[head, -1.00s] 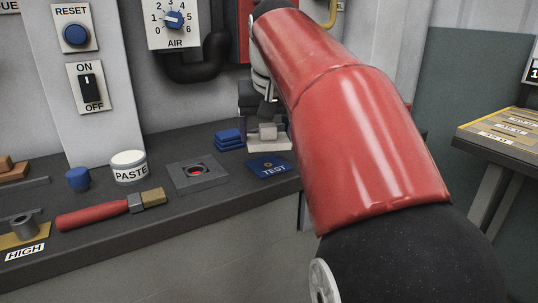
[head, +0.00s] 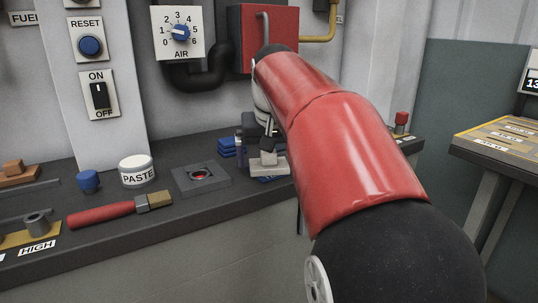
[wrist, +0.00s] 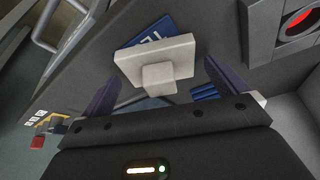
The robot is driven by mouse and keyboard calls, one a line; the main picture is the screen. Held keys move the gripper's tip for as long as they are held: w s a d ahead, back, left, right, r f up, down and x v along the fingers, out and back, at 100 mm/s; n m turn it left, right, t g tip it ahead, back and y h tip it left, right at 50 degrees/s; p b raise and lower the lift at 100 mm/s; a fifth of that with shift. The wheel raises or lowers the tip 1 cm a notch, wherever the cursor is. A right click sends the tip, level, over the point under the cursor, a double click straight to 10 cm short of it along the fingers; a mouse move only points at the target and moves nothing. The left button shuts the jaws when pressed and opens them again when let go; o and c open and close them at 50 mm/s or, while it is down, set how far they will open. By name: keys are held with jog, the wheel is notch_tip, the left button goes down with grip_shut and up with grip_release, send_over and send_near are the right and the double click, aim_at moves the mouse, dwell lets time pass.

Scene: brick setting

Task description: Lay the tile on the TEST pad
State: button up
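The pale grey tile (head: 268,166) with its blocky knob lies over the blue TEST pad (head: 258,180), covering most of it and its lettering. In the wrist view the tile (wrist: 181,54) sits askew on the pad (wrist: 150,38), whose blue corners show beyond it on two sides. My gripper (wrist: 162,67) has its two dark fingers spread wide, one on each side of the tile's knob, with clear gaps. In the head view my gripper (head: 262,140) is just behind and above the tile, partly hidden by my red arm.
A square plate with a red-lit hole (head: 198,178) lies left of the pad. Stacked blue blocks (head: 227,146) stand close behind. A paste tub (head: 137,171), a red-handled brush (head: 115,211) and a blue knob (head: 88,181) are farther left. The bench's front edge is near the pad.

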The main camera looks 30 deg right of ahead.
jog(key=shift+r, duration=0.3)
jog(key=v, duration=1.2)
jog(key=s+a+f+n, duration=0.1)
jog(key=s+a+f, duration=0.3)
jog(key=f, duration=0.5)
jog(key=s+a+f+n+t+y, duration=0.1)
jog(key=s+a+f, duration=0.3)
jog(key=f, duration=0.6)
jog(key=s+a+f+n, duration=0.2)
jog(key=s+a+f, duration=0.2)
jog(key=s+f, duration=0.3)
notch_tip(320, 180, down, 3)
jog(key=shift+s+y, duration=0.3)
jog(key=shift+s, duration=0.1)
